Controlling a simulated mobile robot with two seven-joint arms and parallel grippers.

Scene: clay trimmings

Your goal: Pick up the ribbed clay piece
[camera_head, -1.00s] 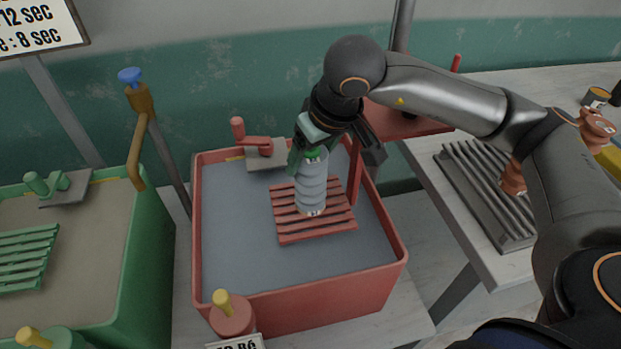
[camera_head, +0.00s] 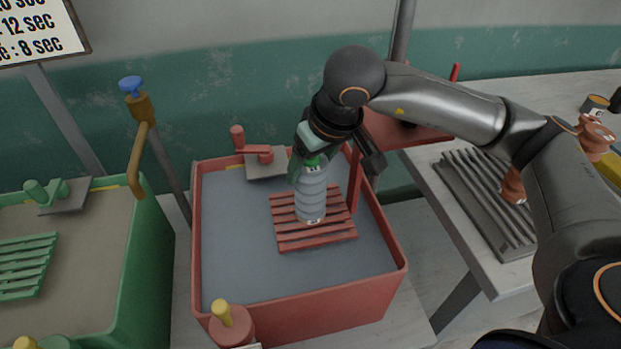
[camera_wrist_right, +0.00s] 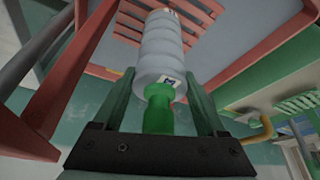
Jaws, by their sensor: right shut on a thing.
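The ribbed clay piece (camera_head: 311,195) is blue-grey with stacked rings and a green neck at its upper end. It hangs roughly upright from my right gripper (camera_head: 313,162), over the red slatted rack (camera_head: 290,240) inside the red tub (camera_head: 310,300). In the right wrist view the fingers of the gripper (camera_wrist_right: 160,85) stand on both sides of the piece (camera_wrist_right: 162,45) near its green neck, shut on it. A small label shows beside the neck. I cannot tell whether its lower end touches the rack. My left gripper is not in view.
A green tub (camera_head: 140,260) with a green rack stands at left. A brass tap pipe (camera_head: 138,160) rises between the tubs. On the right table (camera_head: 440,210) lie a grey ribbed rack (camera_head: 480,205) and terracotta pieces (camera_head: 597,135). The tub's left side is clear.

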